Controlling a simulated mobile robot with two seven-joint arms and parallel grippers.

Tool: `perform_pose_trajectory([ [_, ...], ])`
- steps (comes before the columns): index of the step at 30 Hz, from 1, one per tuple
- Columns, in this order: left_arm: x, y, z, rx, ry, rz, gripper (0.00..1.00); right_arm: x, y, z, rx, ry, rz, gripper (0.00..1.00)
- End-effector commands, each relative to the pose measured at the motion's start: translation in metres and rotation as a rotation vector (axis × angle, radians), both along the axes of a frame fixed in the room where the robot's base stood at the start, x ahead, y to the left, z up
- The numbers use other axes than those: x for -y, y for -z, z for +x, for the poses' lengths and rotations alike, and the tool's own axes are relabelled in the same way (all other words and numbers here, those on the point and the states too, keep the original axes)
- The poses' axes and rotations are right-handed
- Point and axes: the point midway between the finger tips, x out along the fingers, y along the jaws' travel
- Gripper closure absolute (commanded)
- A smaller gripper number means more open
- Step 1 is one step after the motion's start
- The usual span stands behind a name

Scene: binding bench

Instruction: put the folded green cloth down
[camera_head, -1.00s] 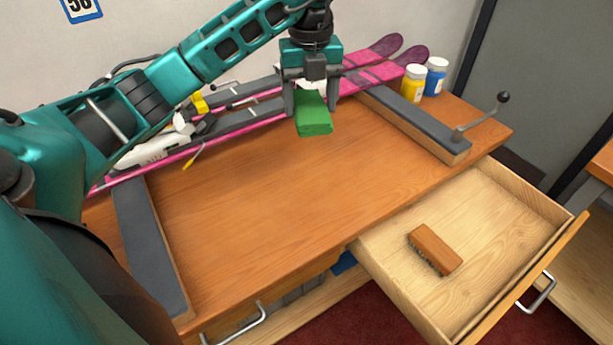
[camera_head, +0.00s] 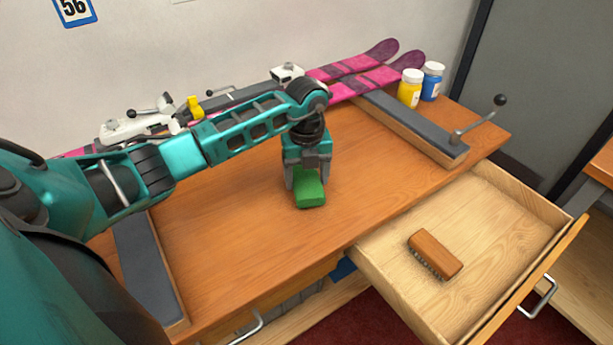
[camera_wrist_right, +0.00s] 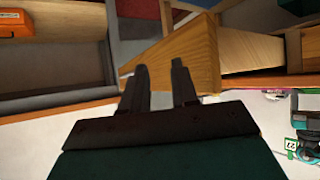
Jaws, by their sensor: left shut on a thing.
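The folded green cloth (camera_head: 309,194) is a small bright green block over the middle of the wooden bench top (camera_head: 235,225) in the head view. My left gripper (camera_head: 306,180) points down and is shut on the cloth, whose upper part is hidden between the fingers. The cloth is at or just above the wood; I cannot tell whether it touches. My right gripper (camera_wrist_right: 160,70) shows only in the right wrist view. Its two dark fingers stand apart with nothing between them.
Pink skis (camera_head: 370,78) lie along the back of the bench. A yellow jar (camera_head: 410,90) and a blue jar (camera_head: 432,82) stand at the back right. Dark-topped rails (camera_head: 415,125) flank the clear wood. A brush (camera_head: 435,253) lies in the open drawer (camera_head: 480,225).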

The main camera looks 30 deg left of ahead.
Motion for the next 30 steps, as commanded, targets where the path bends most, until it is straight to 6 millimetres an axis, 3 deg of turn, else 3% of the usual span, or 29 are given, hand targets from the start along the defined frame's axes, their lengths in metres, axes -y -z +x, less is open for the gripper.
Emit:
perform_pose_trajectory([
  [12,-0.0001,0.0098,0.0001,0.001,0.000,0.001,0.55,0.0000,0.0030,0.0003,0.001,0.000,0.000,0.71],
  [13,-0.0001,0.0091,0.0002,0.001,0.000,0.000,0.27,0.0000,0.0023,0.0003,0.001,0.000,0.000,0.71],
  [18,-0.0001,0.0087,0.0001,0.001,0.000,0.001,0.11,-0.0001,0.0019,0.0003,0.001,0.000,0.000,0.71],
  [21,-0.0001,0.0086,0.0001,0.001,0.000,0.001,0.03,-0.0002,0.0019,0.0002,0.001,0.000,0.000,0.71],
  [30,-0.0001,0.0085,0.0001,0.001,0.000,0.001,0.03,-0.0003,0.0019,0.0002,0.001,-0.001,0.001,0.71],
])
